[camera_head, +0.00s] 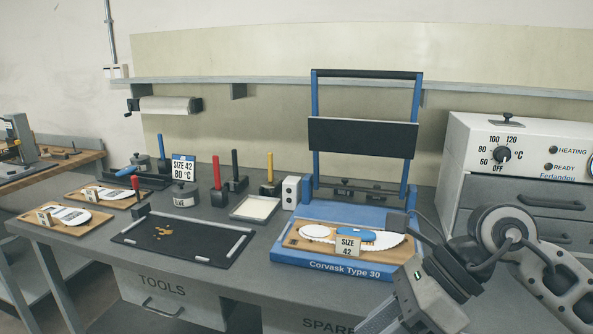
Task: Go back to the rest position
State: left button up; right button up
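My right arm comes in from the right edge. Its gripper (408,300) is low at the right front, in front of the press's right corner. Its fingertips are not clearly shown, so I cannot tell whether it is open or shut. My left gripper is not in view. The blue press (330,268) marked Corvask Type 30 stands on the bench with its frame raised. On it lies a wooden board (292,238) with a white and blue insole (355,237) and a SIZE 42 tag (347,246). My arm hides part of the press's right side.
A black mat (150,232) with small tan pieces lies left of the press. Two wooden boards with white insoles (70,216) lie further left. Several colored-handled tools and a SIZE 42, 80 °C sign (183,168) stand behind. A white oven (470,135) stands at the right.

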jog(key=s+a+r+m+g+y, duration=0.1)
jog(key=s+a+r+m+y, duration=0.15)
jog(key=a+y, duration=0.2)
jog(key=s+a+r+m+y, duration=0.1)
jog(key=a+m+y, duration=0.2)
jog(key=y, duration=0.2)
jog(key=w+d+f+m+t+h, duration=0.1)
jog(key=w+d+f+m+t, duration=0.15)
jog(key=m+t, duration=0.8)
jog(key=w+d+f+m+t+h, duration=0.15)
jog(key=w+m+t, duration=0.4)
jog(key=m, duration=0.75)
jog(key=s+d+f+m+t+h, duration=0.1)
jog(key=d+f+m+t+h, duration=0.1)
jog(key=d+f+m+h, duration=0.3)
jog(key=s+d+f+m+t+h, duration=0.1)
jog(key=f+m+h, duration=0.3)
jog(key=f+m, duration=0.3)
jog(key=s+d+f+m+g+h, duration=0.1)
jog(key=s+f+m+g, duration=0.2)
jog(key=s+f, duration=0.2)
jog(key=s+d+f+m+g+h, duration=0.1)
jog(key=s+f+m+g, duration=0.3)
jog(key=f, duration=0.7)
jog(key=shift+s+d+h, duration=0.25)
jog(key=shift+s+h, duration=0.55)
jog(key=shift+s, duration=0.25)
